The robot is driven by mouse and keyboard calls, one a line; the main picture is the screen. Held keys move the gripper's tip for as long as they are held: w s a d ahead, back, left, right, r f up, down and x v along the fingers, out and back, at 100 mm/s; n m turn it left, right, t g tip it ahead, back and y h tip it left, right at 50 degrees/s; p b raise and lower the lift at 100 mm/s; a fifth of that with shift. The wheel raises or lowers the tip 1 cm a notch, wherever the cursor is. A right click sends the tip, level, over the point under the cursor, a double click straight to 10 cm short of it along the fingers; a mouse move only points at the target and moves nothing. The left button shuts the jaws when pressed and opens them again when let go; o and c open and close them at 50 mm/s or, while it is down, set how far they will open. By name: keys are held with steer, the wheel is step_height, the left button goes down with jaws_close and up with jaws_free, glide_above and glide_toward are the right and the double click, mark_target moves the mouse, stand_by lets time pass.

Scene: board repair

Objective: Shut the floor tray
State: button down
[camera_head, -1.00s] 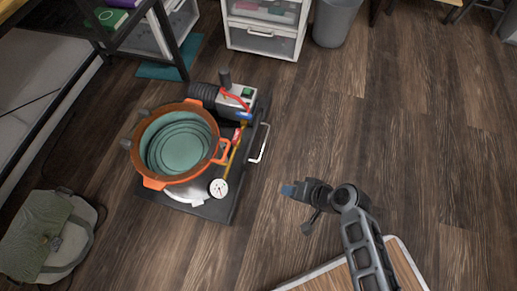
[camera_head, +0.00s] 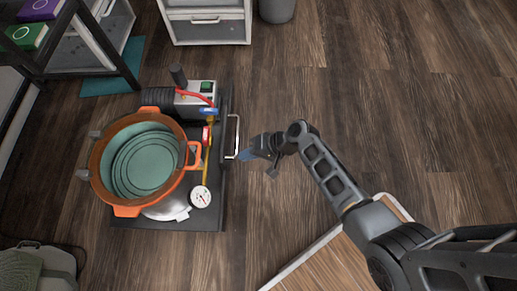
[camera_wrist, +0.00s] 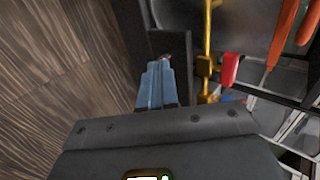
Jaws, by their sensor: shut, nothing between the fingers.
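The floor tray (camera_head: 222,190) is a dark flat tray on the wood floor, with a pale bar handle (camera_head: 237,136) on its right side. It carries an orange pot with a teal inside (camera_head: 140,165), a pump, a gauge (camera_head: 200,197) and a yellow fitting. My gripper (camera_head: 246,154) is shut and empty, at the right of the handle near its lower end; I cannot tell whether they touch. In the wrist view the blue fingertips (camera_wrist: 157,82) are together, pointing at the tray's dark edge (camera_wrist: 172,45). The handle is not clearly visible there.
A white drawer unit (camera_head: 205,25) and a grey bin (camera_head: 277,10) stand at the back. A dark-framed shelf (camera_head: 75,50) is at the back left, a green-grey bag (camera_head: 35,270) at the lower left. A wooden board (camera_head: 335,265) lies at the bottom. Floor to the right is clear.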

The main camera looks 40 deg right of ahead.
mark_target(224, 158)
steer(key=shift+w+a+f+b, duration=0.15)
steer(key=shift+w+a+b, duration=0.15)
steer(key=shift+w+a, duration=0.55)
steer(key=shift+w+a+f+b, duration=0.1)
steer(key=shift+w+a+b, duration=0.3)
steer(key=shift+a, duration=0.65)
steer(key=shift+w, duration=0.1)
